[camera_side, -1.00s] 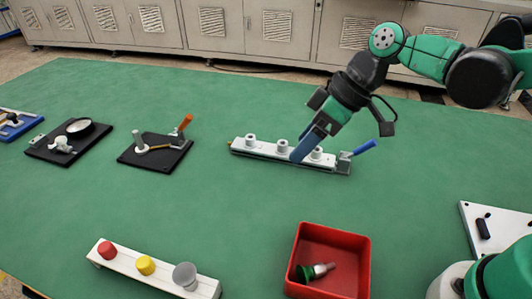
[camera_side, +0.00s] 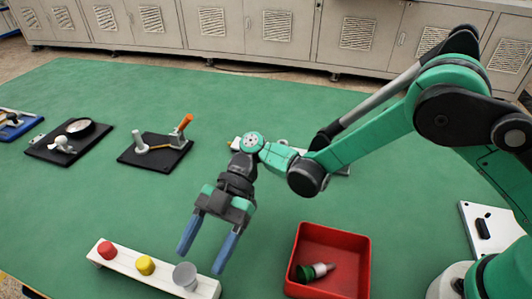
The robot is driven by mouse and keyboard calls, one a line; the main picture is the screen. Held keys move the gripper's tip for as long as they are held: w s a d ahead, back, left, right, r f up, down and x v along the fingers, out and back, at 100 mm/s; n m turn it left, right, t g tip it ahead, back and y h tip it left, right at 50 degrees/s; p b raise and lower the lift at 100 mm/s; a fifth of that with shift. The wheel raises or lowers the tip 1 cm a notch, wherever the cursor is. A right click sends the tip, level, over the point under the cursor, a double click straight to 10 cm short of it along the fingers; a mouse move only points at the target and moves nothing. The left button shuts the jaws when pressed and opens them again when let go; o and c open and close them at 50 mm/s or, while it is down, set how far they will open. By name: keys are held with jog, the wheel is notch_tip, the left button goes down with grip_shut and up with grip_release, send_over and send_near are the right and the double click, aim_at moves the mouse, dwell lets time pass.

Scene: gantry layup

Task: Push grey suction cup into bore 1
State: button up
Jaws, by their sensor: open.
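The grey suction cup (camera_side: 185,275) stands at the right end of a white holder strip (camera_side: 122,260) at the front. A yellow cup (camera_side: 145,265) and a red cup (camera_side: 106,249) stand in the same strip. My gripper (camera_side: 202,262) is open and empty, pointing down, with its blue fingers apart near the grey cup; I cannot tell whether they touch it. The white bar with the bores (camera_side: 236,144) lies farther back and is mostly hidden behind my arm, so the bores cannot be made out now.
A red bin (camera_side: 335,239) with a green and grey part (camera_side: 312,271) stands right of the strip. Black fixtures (camera_side: 155,152) and (camera_side: 66,142) stand back left. A white plate (camera_side: 485,226) lies at the right. The green table is clear between the strip and the fixtures.

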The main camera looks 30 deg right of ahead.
aim_at(189, 283)
jog(key=shift+x, duration=1.45)
grip_shut()
jog(key=shift+r, duration=0.15)
